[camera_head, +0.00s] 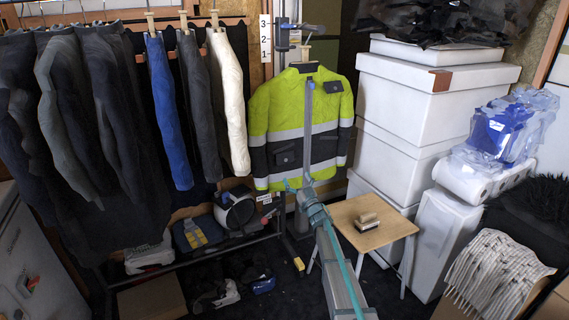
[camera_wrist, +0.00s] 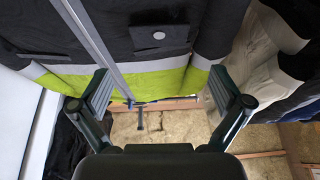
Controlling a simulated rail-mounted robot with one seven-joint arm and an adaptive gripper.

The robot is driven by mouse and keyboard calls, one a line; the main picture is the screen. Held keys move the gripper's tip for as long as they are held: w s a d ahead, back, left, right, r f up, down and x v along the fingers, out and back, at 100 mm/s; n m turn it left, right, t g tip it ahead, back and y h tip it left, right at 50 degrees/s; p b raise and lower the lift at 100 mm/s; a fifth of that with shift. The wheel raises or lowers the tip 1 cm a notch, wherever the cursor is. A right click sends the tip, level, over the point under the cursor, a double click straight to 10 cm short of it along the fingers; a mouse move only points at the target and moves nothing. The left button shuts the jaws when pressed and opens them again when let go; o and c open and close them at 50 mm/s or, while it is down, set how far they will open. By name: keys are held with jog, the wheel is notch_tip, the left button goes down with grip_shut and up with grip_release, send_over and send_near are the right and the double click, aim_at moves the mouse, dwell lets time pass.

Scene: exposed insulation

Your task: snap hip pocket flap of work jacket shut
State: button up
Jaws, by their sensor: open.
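The yellow and dark work jacket (camera_head: 262,112) hangs upright on a hanger in the head view. Its hip pocket flap (camera_head: 287,157) is on the dark lower part, left of a grey upright bar. In the wrist view the jacket (camera_wrist: 200,42) appears upside down; the dark flap (camera_wrist: 145,35) is near the top, with a small round snap (camera_wrist: 159,36) on it. I cannot tell whether the snap is fastened. My gripper (camera_wrist: 160,86) is open and empty, its fingers spread wide apart. The flap shows beyond and between them, with no contact visible.
Dark, blue and cream garments (camera_head: 229,95) hang to the left. White boxes (camera_head: 400,145) are stacked to the right. A small wooden table (camera_head: 387,232) with a brush (camera_head: 366,219) stands below right.

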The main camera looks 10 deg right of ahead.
aim_at(286, 159)
jog(key=x, duration=1)
jog(key=shift+f, duration=0.1)
